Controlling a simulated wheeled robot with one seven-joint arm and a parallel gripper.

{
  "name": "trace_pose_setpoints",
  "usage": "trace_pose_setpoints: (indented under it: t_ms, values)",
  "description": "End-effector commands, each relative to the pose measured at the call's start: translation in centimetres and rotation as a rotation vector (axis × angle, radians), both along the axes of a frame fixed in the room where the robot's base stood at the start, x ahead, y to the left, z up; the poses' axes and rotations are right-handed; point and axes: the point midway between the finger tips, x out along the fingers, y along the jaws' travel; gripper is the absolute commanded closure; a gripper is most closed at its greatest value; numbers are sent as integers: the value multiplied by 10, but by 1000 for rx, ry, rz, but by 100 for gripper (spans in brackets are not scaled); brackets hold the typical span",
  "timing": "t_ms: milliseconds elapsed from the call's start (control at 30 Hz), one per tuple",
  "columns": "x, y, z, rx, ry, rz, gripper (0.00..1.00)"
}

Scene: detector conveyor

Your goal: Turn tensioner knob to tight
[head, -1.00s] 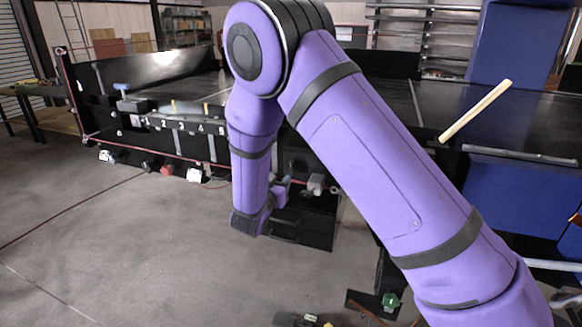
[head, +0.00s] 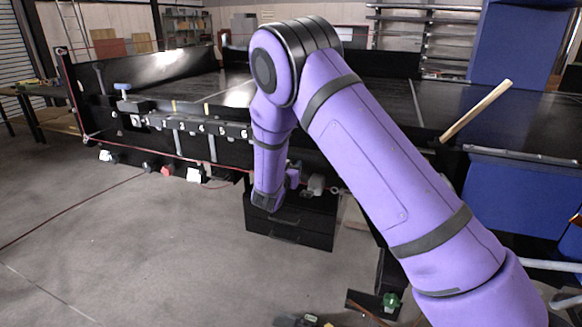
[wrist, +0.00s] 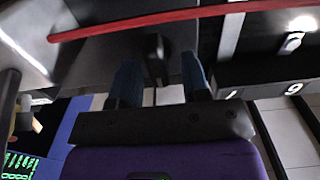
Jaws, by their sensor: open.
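In the wrist view, a dark lever-like knob (wrist: 156,58) stands out from a grey-black panel, between the two fingers of my gripper (wrist: 160,72). My gripper is open, with a dark blue finger on each side of the knob and visible gaps beside it. I cannot tell its setting; no tight mark is readable. In the head view, my wrist (head: 293,176) is at the conveyor's front side, left of a small grey fitting (head: 316,185). My fingers and the knob cannot be made out there.
A red cord (wrist: 150,20) crosses close beyond the knob. A numbered strip (wrist: 262,72) lies right of my gripper. In the head view, a black drawer-like box (head: 290,228) stands below my wrist, and a wooden stick (head: 477,110) leans at right.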

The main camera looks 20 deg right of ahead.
Motion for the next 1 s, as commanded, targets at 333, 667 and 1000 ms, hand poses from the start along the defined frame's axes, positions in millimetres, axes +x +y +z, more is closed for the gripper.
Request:
trace_pose_setpoints:
  t_ms: [333,667,1000]
  values:
    - [0,0,0,0,0,0,80]
    - [0,-1,0,12,-9,0,98]
    - [-1,-3,0,148,-109,-1,98]
